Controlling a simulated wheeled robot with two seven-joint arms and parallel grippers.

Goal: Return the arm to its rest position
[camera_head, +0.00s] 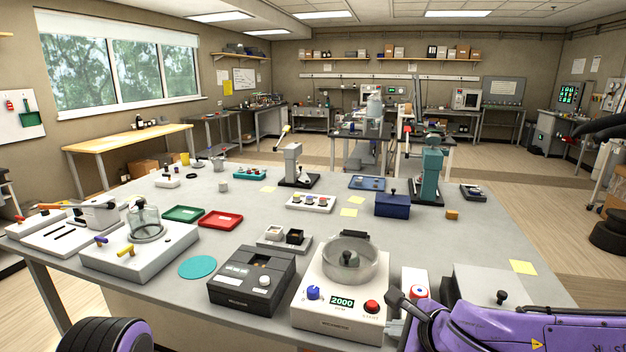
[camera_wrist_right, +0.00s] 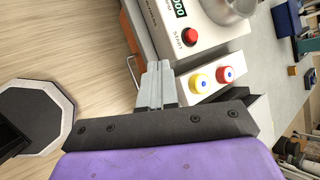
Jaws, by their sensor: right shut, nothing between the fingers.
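My right arm (camera_head: 500,325), in purple, comes in at the lower right of the head view. Its gripper (camera_head: 396,328) is low at the table's front edge, beside the white centrifuge-like device (camera_head: 335,322) with the "2000" display. In the wrist view the grey fingers of the right gripper (camera_wrist_right: 157,70) are together, with nothing between them. They are near the device's red START button (camera_wrist_right: 190,36), and I cannot tell whether they touch anything. My left gripper is not in view; a black and purple part of mine shows at the bottom left.
A white box with yellow and red buttons (camera_wrist_right: 213,78) is close beside the fingers. A dark grey device (camera_head: 252,280) stands left of the centrifuge. The grey table (camera_head: 340,228) holds trays, a glass dome (camera_head: 146,223) and a green press (camera_head: 428,175). Open floor (camera_wrist_right: 60,50) lies off the front edge.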

